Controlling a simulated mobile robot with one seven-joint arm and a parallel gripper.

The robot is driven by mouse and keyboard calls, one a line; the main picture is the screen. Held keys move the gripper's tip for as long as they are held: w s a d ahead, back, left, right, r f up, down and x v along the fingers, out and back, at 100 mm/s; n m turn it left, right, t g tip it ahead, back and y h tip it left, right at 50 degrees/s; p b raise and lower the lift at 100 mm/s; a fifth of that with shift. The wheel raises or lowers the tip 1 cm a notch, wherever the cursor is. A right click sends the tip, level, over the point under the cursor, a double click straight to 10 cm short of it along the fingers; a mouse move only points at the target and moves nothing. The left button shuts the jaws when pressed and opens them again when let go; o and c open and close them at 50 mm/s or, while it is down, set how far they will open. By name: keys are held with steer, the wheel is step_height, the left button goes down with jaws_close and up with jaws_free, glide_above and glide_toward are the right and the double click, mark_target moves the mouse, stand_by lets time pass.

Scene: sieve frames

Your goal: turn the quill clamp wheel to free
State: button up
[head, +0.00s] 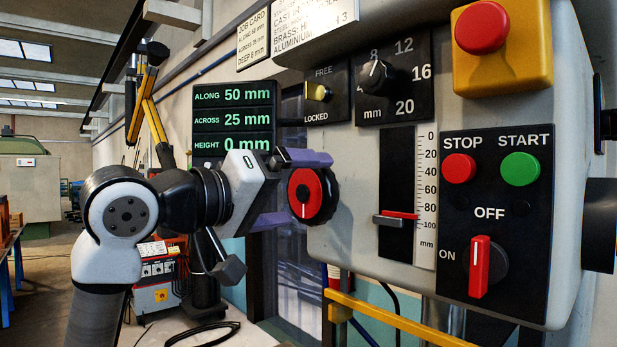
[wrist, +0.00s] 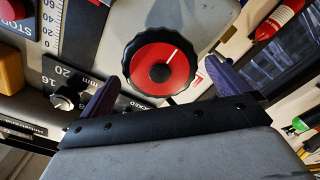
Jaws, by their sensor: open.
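A round wheel (head: 313,196) with a black ribbed rim and red face sits on the left side of the machine head. It also shows in the wrist view (wrist: 148,60), where a white line runs from its black hub toward the upper right. In the head view the line points down. My gripper (head: 302,189) is open, its two purple fingers above and below the wheel in the head view. In the wrist view my gripper (wrist: 161,75) has one finger on each side of the wheel, with gaps visible.
The mm selector knob (head: 377,76), depth scale (head: 426,190), red stop button (head: 459,168) and red ON/OFF switch (head: 480,265) lie to the right on the machine head. A green-digit display (head: 234,118) stands behind my arm. A yellow rail (head: 390,320) runs below.

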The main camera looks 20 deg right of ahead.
steer(key=shift+p+x, duration=0.4)
steer(key=shift+x, duration=1.1)
steer(key=c, duration=0.9)
steer(key=shift+o, duration=0.3)
